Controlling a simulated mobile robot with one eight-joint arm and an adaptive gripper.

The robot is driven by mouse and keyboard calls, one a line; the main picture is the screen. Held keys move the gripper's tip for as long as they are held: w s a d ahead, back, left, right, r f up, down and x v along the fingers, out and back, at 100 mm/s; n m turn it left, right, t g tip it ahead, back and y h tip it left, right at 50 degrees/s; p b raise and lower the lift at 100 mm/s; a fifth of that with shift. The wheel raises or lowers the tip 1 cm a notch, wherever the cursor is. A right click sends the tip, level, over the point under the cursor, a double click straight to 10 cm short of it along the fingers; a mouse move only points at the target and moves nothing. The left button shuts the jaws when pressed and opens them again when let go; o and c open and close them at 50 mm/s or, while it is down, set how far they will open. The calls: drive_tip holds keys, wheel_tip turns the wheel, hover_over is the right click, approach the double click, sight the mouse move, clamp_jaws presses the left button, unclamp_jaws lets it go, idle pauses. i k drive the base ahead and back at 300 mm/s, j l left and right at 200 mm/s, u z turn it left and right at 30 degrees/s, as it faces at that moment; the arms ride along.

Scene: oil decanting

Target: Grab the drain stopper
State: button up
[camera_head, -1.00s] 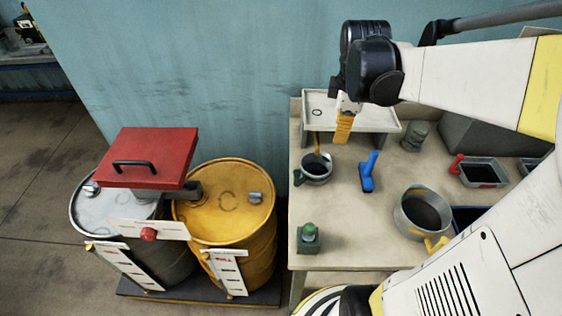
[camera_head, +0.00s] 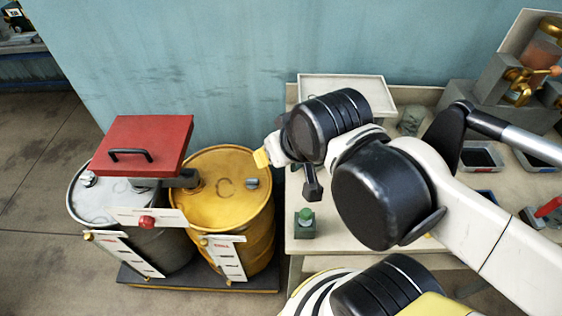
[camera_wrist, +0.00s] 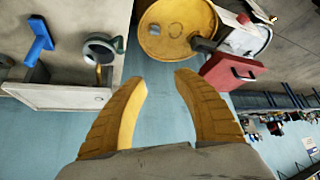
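My gripper (camera_wrist: 160,80) is open in the wrist view, its two yellow fingers apart with nothing between them. In the head view one yellow fingertip (camera_head: 261,158) shows in front of the wall, over the far side of the yellow drum (camera_head: 225,200). A small block with a green knob (camera_head: 305,214) stands at the table's front left corner; it may be the drain stopper, but I cannot be sure. A small grey cap (camera_head: 252,183) sits on the yellow drum's top. It also shows in the wrist view (camera_wrist: 154,30). My gripper touches none of these.
A grey drum (camera_head: 90,212) stands left of the yellow one, with a red lid (camera_head: 145,143) raised above it. In the wrist view a mug (camera_wrist: 100,49), a blue tool (camera_wrist: 38,42) and a pale raised shelf (camera_wrist: 55,97) are at the left. My arm hides much of the table.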

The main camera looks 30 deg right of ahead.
sight(306, 213)
drive_tip(key=k+j+z, duration=0.95)
drive_tip(key=k, duration=0.2)
